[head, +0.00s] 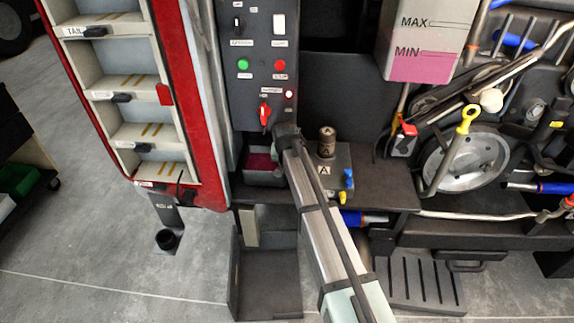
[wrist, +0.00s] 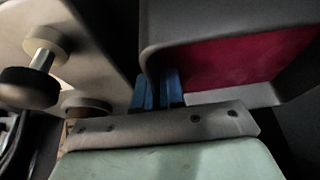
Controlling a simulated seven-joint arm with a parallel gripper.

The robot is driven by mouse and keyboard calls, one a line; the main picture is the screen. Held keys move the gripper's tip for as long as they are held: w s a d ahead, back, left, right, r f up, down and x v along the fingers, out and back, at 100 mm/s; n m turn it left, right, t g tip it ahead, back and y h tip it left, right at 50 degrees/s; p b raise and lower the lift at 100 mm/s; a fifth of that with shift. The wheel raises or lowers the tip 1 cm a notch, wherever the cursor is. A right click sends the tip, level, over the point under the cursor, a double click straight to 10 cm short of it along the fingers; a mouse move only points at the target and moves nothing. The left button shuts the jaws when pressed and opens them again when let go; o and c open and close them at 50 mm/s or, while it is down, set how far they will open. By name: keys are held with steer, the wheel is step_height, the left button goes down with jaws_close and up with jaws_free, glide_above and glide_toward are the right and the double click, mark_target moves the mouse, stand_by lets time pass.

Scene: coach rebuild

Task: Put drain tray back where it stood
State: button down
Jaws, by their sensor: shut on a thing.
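The drain tray (head: 265,178) is a small dark grey tray with a maroon inside, seen in the head view just below the switch panel. In the wrist view the tray (wrist: 283,95) fills the upper right, its maroon inside facing me. My gripper (wrist: 158,90) has blue fingers close together at the tray's near left edge, shut on it. In the head view my arm comes up from the bottom and its end hides the tray's right side and the fingers. I cannot tell whether the tray touches the ledge under it.
A grey block marked A (head: 340,172) stands right of my arm; in the wrist view a pale block with a dark knob (wrist: 28,88) is close on the left. The switch panel (head: 258,75) rises behind the tray. A red-edged rack (head: 180,110) stands left. An open dark bin (head: 268,285) is below.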

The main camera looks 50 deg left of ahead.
steer(key=shift+w+a, duration=0.35)
steer(key=shift+a, duration=0.05)
steer(key=shift+s+d+f, duration=0.1)
steer(key=shift+d+f, duration=0.05)
steer(key=shift+f, duration=0.55)
steer(key=shift+f, duration=0.1)
steer(key=c, duration=1.2)
jaws_free()
steer(key=shift+c, duration=0.2)
steer(key=v, duration=1.2)
